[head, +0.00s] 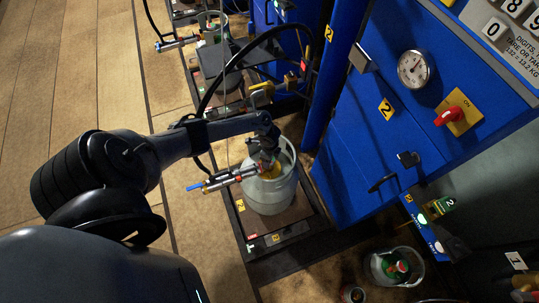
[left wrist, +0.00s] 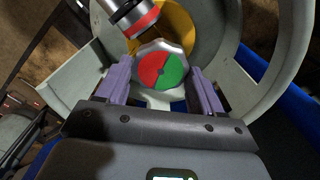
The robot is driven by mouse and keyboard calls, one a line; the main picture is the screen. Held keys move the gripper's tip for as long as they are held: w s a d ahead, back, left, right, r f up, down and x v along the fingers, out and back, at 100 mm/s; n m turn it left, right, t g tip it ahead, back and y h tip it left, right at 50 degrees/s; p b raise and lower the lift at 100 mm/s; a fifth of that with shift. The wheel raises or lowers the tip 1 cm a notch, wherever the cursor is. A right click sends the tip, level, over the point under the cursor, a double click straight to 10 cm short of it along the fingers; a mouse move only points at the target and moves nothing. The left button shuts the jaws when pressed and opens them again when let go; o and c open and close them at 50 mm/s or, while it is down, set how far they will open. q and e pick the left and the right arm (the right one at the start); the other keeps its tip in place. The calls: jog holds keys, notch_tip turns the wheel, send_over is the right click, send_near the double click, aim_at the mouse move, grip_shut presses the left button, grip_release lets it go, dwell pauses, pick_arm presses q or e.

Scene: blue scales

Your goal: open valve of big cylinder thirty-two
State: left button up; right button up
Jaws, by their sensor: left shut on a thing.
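The big cylinder (head: 268,199) is grey with a round collar and stands on a scale marked 2 in the head view. Its collar (left wrist: 262,95) curves around the right of the left wrist view. The valve knob (left wrist: 160,69) is octagonal, with a half red, half green face. My left gripper (left wrist: 160,78) has its purple fingers on either side of the knob and is shut on it, inside the collar. In the head view my left gripper (head: 266,158) reaches down over the cylinder top and hides the knob. My right gripper is out of view.
A filling head (head: 222,179) with a blue tip and red band lies across the collar; its metal end (left wrist: 132,15) is close above the knob. A blue scale cabinet (head: 370,140) with gauge and red switch (head: 449,116) stands right. A bucket (head: 393,268) stands lower right.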

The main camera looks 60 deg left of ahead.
pick_arm(q)
jog(key=n+p, duration=0.2)
jog(key=n, duration=0.1)
jog(key=shift+r+n, duration=0.15)
jog(key=shift+n, duration=0.25)
jog(key=n+p, duration=0.1)
jog(key=n, duration=0.1)
jog(key=shift+n, duration=0.4)
jog(key=n+p, duration=0.1)
jog(key=n, duration=0.2)
jog(key=shift+a+n, duration=0.1)
jog(key=shift+n, duration=0.2)
jog(key=n+p, duration=0.1)
jog(key=n, duration=0.2)
jog(key=shift+w+n, duration=0.1)
jog(key=shift+n, duration=0.2)
jog(key=n+p, duration=0.1)
jog(key=n, duration=0.2)
jog(key=shift+a+n, duration=0.1)
jog(key=shift+n, duration=0.2)
jog(key=n, duration=0.3)
jog(key=shift+n, duration=0.3)
jog(key=n, duration=0.3)
jog(key=shift+n+p, duration=0.3)
jog(key=shift+p, duration=0.05)
jog(key=shift+s+a+n, duration=0.1)
jog(key=shift+s+n, duration=0.1)
jog(key=shift+n, duration=1.4)
